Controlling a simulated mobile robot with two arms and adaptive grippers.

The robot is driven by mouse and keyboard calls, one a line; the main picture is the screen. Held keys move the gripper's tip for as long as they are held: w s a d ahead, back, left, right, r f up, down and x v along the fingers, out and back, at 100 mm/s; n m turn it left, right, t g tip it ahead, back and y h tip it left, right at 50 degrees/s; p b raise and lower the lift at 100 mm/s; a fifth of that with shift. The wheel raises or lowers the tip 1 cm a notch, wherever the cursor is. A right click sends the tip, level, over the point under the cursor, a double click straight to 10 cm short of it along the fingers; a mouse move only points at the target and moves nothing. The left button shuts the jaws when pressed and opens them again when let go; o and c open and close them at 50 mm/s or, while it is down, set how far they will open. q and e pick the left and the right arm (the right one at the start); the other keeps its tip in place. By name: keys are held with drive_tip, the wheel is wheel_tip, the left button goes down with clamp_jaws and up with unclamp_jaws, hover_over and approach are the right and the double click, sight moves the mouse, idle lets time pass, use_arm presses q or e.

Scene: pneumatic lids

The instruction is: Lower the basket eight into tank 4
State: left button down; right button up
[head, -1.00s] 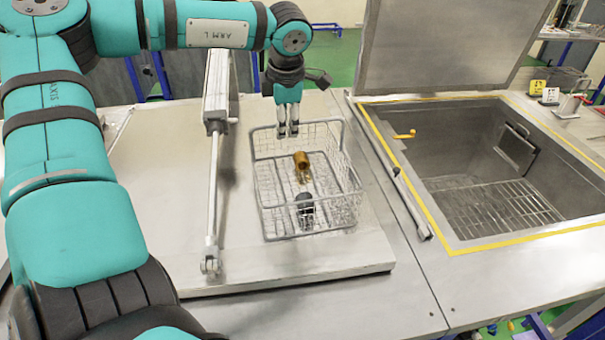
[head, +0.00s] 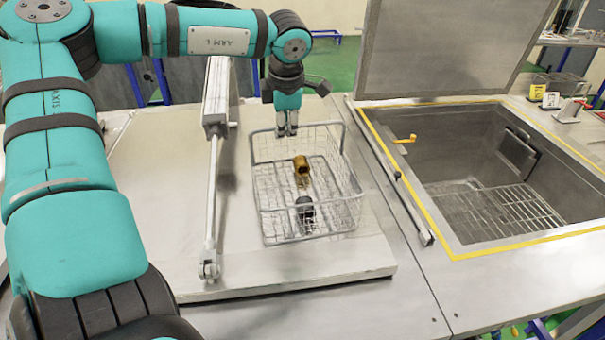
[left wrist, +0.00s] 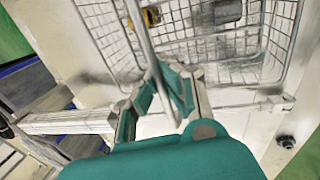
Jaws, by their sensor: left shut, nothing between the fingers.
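A wire basket (head: 262,188) stands on a flat closed metal lid (head: 150,200) in the head view. A brass-coloured fitting (head: 301,165) and a dark fitting (head: 305,207) lie in it. My left gripper (head: 287,130) points down at the basket's far rim, with its fingers shut. The wrist view shows the fingers (left wrist: 160,95) close beside the rim bar, with the basket mesh (left wrist: 178,45) beyond. An open tank (head: 440,165) with a wire rack (head: 505,210) inside is to the right. I can read no number on basket or tank. My right gripper is out of view.
The open tank's raised lid (head: 440,50) stands behind its opening. A yellow line (head: 530,240) borders the opening. A gas strut (head: 212,190) stands left of the basket and a rod (head: 400,190) lies along the tank's left side. A small orange handle (head: 405,139) sits at the tank's left wall.

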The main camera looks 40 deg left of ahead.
use_arm(q)
drive_tip(key=shift+w+a+r, duration=0.1)
drive_tip(key=shift+w+r, duration=0.1)
drive_tip(key=shift+r, duration=0.25)
drive_tip(key=shift+r+p, duration=0.5)
drive_tip(key=shift+r, duration=0.7)
idle(0.6)
